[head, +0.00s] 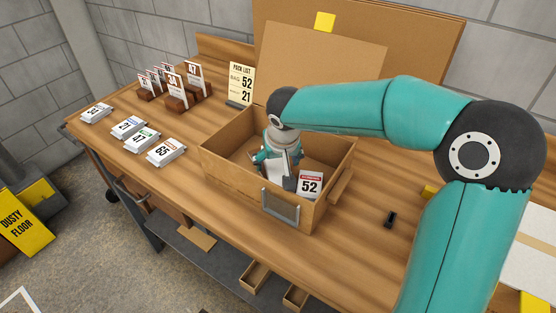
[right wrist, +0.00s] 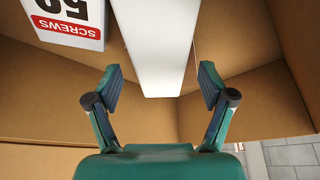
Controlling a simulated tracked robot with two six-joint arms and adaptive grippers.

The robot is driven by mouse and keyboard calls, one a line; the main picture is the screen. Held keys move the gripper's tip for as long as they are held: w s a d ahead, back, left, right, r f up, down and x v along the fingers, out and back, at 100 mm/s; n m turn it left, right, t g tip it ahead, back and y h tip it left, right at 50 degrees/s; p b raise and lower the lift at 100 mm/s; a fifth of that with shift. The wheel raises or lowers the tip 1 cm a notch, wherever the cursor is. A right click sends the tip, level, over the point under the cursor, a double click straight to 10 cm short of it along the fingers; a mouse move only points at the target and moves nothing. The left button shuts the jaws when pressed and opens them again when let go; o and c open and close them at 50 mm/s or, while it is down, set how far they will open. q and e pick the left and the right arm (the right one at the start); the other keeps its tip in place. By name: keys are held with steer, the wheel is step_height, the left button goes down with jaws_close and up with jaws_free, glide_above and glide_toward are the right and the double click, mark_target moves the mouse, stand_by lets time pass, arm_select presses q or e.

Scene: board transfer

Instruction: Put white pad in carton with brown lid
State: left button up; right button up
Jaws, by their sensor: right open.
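The open brown carton (head: 225,171) stands on the workbench. A plain white block, likely the white pad (head: 277,171), is inside it, partly hidden by my right gripper (head: 277,160). In the right wrist view the white pad (right wrist: 157,45) runs down between the spread fingers of my right gripper (right wrist: 157,90), its near end just beyond the fingertips. The fingers are open, with gaps on both sides of the pad. A white pack marked "SCREWS 52" (head: 309,183) lies beside it in the carton and shows in the right wrist view (right wrist: 72,18). My left gripper is out of view.
Several labelled white packs (head: 167,151) lie at the bench's left, near brown card holders (head: 177,100). A pick list (head: 240,83) stands behind the carton. A large cardboard panel (head: 330,62) is at the back. The carton walls surround my right gripper closely.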

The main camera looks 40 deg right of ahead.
steer(key=shift+r+p, duration=0.6)
steer(key=shift+p, duration=0.05)
steer(key=v, duration=1.2)
